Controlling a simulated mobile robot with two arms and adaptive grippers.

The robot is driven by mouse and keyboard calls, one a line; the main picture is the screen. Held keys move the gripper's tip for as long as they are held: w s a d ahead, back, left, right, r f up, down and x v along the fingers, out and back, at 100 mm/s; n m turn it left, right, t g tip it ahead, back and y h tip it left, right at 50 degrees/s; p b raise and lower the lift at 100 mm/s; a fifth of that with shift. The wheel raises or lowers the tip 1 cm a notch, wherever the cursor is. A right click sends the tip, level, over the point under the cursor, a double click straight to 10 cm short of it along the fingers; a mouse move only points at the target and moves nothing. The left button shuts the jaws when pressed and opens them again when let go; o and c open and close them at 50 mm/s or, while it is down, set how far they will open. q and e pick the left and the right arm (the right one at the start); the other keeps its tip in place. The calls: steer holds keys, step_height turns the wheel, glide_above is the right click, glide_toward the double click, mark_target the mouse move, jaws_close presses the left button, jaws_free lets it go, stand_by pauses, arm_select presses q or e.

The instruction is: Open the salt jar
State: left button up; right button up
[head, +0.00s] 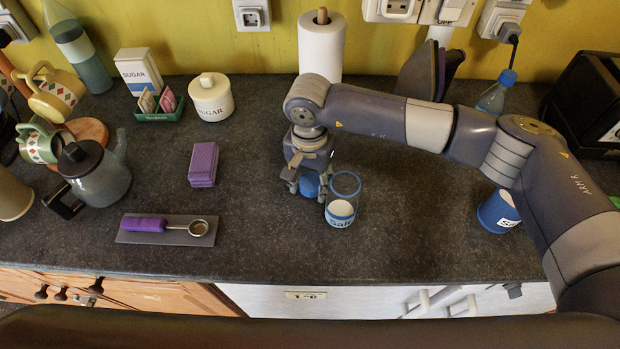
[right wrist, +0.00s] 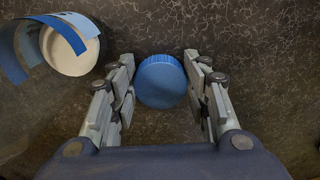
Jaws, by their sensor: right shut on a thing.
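The salt jar (head: 341,214) is clear glass with a blue-rimmed "Salt" label and white content. It stands upright on the counter with its top uncovered; it also shows at the upper left of the right wrist view (right wrist: 72,50). The round blue lid (head: 310,186) is apart from the jar, just to its left. My right gripper (head: 308,182) points down and is shut on the lid, which sits between the fingers in the right wrist view (right wrist: 161,82). I cannot tell whether the lid touches the counter. My left gripper is not in view.
A blue container (head: 497,212) stands to the right, partly behind my right arm. A purple sponge stack (head: 203,164) and a purple-handled scoop (head: 165,224) on a grey mat lie to the left. A paper towel roll (head: 320,45) stands behind. The counter before the gripper is clear.

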steer(key=shift+f, duration=0.2)
steer(key=o, duration=1.2)
steer(key=shift+r, duration=0.1)
steer(key=shift+r, duration=0.1)
